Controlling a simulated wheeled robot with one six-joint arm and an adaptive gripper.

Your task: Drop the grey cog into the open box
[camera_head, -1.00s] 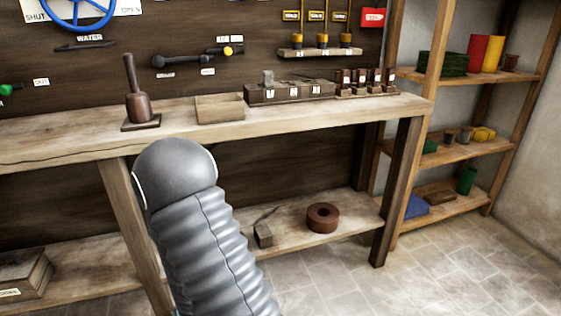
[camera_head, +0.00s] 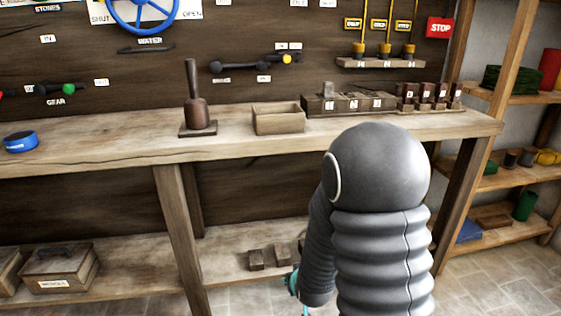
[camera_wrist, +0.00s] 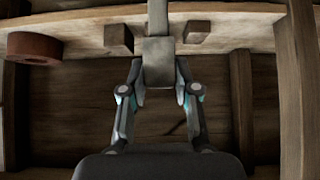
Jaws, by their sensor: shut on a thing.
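The open box (camera_head: 279,124) is a small, plain wooden box on the bench top, right of a mallet-like tool on a square base. In the wrist view my gripper (camera_wrist: 158,62) is shut on a narrow grey thing, which I take for the grey cog (camera_wrist: 157,17). Only a slim grey part of it shows, running to the top edge; no teeth are visible. In the head view my arm hides the held thing and most of my gripper; a teal bit shows low, in front of the lower shelf. My gripper is below the bench top and apart from the box.
The bench (camera_head: 100,149) holds the mallet-like tool (camera_head: 196,112), a blue round thing (camera_head: 20,141) and a labelled block rack (camera_head: 345,103). The lower shelf (camera_head: 228,249) holds small blocks (camera_head: 256,259); a brown ring (camera_wrist: 34,47) shows in the wrist view. A bench leg (camera_head: 178,235) stands left.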

